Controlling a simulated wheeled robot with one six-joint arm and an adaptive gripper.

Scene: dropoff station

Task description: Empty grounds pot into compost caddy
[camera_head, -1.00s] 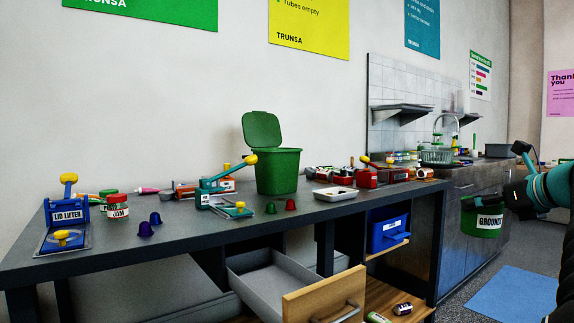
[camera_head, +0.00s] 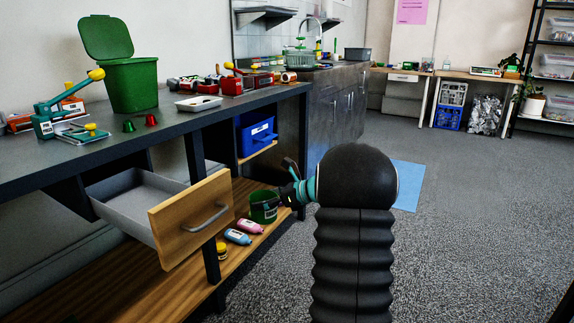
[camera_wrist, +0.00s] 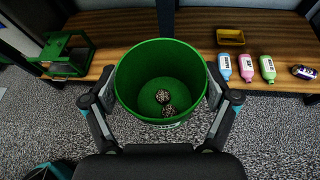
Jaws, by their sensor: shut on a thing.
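The green grounds pot (camera_head: 264,207) is in my gripper (camera_head: 288,196), low in front of the counter's lower shelf. In the wrist view the pot (camera_wrist: 145,65) is upright with its open top facing the camera, and the two fingers are shut on its sides. Two dark speckled lumps (camera_wrist: 166,110) lie on its floor. The green compost caddy (camera_head: 131,85) stands on the counter at the upper left with its lid (camera_head: 106,38) raised. Its inside is hidden.
An open drawer (camera_head: 190,220) juts out left of the pot. Bottles (camera_head: 237,236) lie on the lower wooden shelf, with a blue bin (camera_head: 255,135) above. Small tools and a white tray (camera_head: 198,103) are on the counter.

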